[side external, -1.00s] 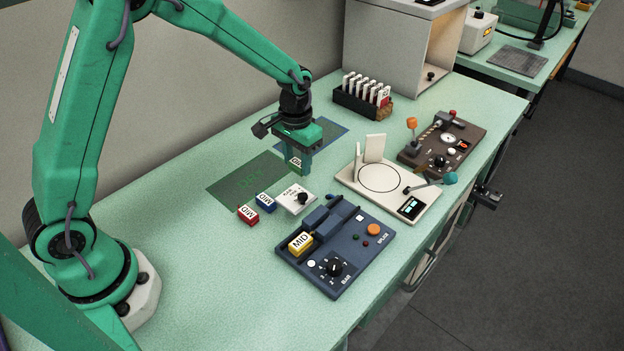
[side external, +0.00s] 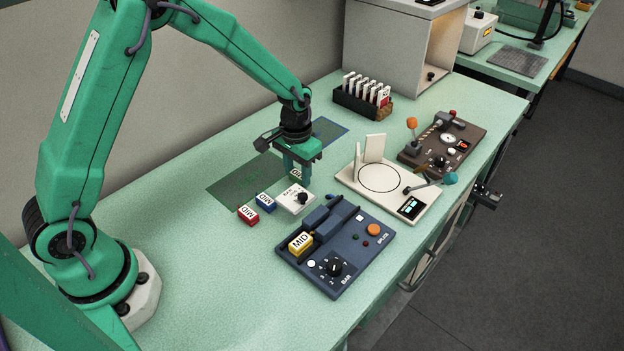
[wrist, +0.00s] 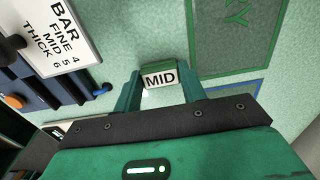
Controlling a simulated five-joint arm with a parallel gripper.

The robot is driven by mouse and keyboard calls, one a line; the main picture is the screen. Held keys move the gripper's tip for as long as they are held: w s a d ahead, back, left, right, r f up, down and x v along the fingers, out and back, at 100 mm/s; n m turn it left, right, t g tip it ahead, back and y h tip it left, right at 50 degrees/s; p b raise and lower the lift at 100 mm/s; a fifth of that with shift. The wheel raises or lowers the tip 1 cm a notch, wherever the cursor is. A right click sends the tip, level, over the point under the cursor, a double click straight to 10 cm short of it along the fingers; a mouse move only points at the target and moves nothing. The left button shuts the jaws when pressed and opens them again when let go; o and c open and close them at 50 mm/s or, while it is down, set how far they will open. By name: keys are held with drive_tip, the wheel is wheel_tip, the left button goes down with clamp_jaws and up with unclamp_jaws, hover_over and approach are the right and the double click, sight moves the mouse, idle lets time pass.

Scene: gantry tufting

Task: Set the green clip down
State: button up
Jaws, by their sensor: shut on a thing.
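I cannot tell whether the clip touches the bench.
A blue clip (side external: 266,202) and a red clip (side external: 248,215) lie to the left. A dark blue splicing device (side external: 350,262) holds a yellow clip (side external: 301,243). A white plate with a circle (side external: 397,205) stands to the right. The front-left bench is clear.

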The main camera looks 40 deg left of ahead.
sight(297, 175)
drive_tip(key=shift+f, duration=0.15)
drive_tip(key=o, duration=1)
drive_tip(key=shift+c, duration=0.2)
drive_tip(key=shift+s+r, duration=0.1)
drive_tip(key=shift+r, duration=3.8)
